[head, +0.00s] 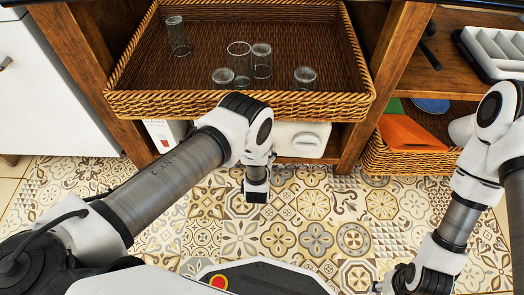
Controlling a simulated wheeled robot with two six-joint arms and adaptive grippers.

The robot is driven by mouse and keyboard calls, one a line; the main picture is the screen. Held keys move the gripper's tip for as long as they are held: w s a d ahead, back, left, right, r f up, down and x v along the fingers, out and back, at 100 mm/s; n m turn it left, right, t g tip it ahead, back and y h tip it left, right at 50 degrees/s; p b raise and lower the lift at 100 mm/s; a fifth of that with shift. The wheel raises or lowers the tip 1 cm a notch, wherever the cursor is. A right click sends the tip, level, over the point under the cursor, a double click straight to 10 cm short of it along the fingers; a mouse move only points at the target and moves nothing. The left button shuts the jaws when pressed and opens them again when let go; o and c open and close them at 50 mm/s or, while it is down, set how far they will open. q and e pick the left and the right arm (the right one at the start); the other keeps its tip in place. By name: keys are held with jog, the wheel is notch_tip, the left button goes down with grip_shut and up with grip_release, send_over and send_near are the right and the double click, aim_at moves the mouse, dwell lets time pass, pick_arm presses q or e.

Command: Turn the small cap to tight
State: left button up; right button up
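A white object (285,139) stands on the lower shelf under the wicker tray, with a rounded white part (306,143) on its front. I cannot tell whether that part is the small cap. My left arm reaches in from the left and passes in front of the tray and the white object's left side. Its dark end (256,190) is over the tiled floor, and no fingers can be made out. My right arm comes down at the right edge. Its dark end (400,279) is near the bottom edge, and its fingers are not clear.
A wicker tray (235,103) holds several clear glasses (240,60). A white box with a red mark (163,134) is under it at the left. At the right, a wicker basket (420,164) holds an orange item (408,134). The patterned floor (310,215) in front is clear.

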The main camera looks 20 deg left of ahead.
pick_arm(q)
jog(key=shift+s, duration=0.1)
jog(key=v, duration=0.7)
jog(key=shift+s, duration=0.15)
jog(key=shift+d, duration=0.1)
